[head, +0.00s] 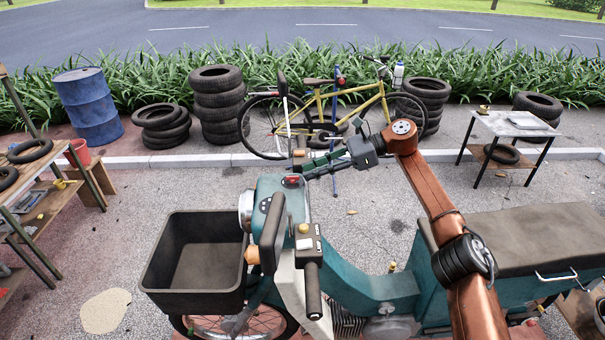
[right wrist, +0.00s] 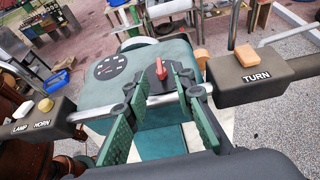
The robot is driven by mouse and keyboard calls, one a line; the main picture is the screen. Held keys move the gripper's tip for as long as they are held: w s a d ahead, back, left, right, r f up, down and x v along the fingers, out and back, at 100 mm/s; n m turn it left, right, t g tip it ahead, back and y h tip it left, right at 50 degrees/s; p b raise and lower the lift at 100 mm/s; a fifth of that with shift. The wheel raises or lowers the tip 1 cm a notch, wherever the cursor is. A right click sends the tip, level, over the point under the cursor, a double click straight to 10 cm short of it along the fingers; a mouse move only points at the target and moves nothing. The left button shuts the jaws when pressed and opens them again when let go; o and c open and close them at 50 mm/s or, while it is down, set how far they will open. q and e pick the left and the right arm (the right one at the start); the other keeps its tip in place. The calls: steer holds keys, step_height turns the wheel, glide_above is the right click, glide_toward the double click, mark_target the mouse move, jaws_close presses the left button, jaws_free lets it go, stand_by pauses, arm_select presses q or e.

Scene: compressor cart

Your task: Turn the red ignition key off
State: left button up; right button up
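The red ignition key (head: 292,180) stands on the teal front housing (head: 268,188) of a moped, between the handlebars. In the right wrist view the key (right wrist: 161,74) points up from the housing top, to the right of a round dark gauge (right wrist: 110,67). My right gripper (head: 308,168) reaches in from the right at the key. Its green-padded fingers (right wrist: 160,88) are open, one on each side of the key, with gaps visible between fingers and key. I cannot tell how far down the fingertips reach. My left gripper is not in view.
A TURN switch box (right wrist: 255,73) and a LAMP/HORN switch box (right wrist: 40,115) sit on the handlebars, flanking the gripper. A dark mirror (head: 272,232) rises near the left handlebar. A dark basket (head: 160,262) hangs in front. A bicycle (head: 325,105) and tyres stand behind.

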steer(key=v, duration=0.8)
steer(key=shift+d, duration=0.1)
